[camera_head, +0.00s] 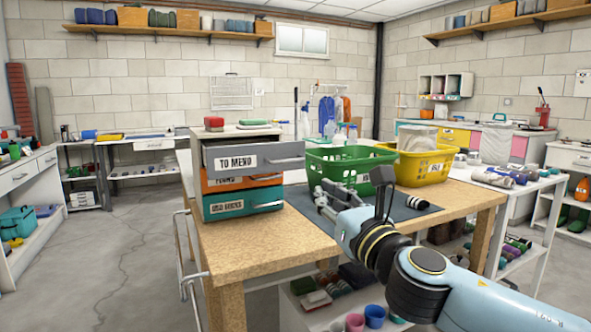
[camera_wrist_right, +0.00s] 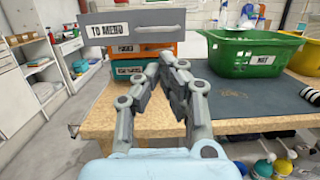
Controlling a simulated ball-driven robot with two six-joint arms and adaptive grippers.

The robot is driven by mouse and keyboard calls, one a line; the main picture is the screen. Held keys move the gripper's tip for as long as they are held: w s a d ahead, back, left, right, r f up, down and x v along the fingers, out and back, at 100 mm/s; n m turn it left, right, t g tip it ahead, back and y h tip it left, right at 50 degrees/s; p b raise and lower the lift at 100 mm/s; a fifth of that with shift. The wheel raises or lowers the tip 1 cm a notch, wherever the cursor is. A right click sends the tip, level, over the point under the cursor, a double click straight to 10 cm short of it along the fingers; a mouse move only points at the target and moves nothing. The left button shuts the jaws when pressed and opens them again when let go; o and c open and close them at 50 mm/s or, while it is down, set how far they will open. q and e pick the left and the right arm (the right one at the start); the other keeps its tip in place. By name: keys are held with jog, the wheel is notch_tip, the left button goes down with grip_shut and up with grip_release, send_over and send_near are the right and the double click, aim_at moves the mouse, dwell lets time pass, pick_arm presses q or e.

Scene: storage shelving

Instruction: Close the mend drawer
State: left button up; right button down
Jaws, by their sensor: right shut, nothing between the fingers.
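The mend drawer (camera_head: 254,158) is the grey top drawer of a small drawer unit on the wooden workbench, labelled "TO MEND". It sticks out past the orange drawer (camera_head: 243,182) and the teal drawer (camera_head: 243,202) below, so it stands open. In the right wrist view the mend drawer (camera_wrist_right: 135,30) is at the upper left, its bar handle facing me. My right gripper (camera_head: 322,196) is shut and empty. It is over the dark mat, to the right of and lower than the drawer front, apart from it. In the wrist view its fingertips (camera_wrist_right: 168,62) meet. My left gripper is out of view.
A green basket (camera_head: 333,160) and a yellow basket (camera_head: 425,167) stand right of the drawer unit. A dark mat (camera_head: 408,222) with a striped roll (camera_head: 417,203) covers part of the workbench (camera_head: 237,250). A red item (camera_head: 214,122) sits on the unit's top. Floor at the left is clear.

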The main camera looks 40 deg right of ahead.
jog(key=p+x, duration=0.1)
jog(key=x, duration=1.2)
jog(key=shift+r, duration=0.15)
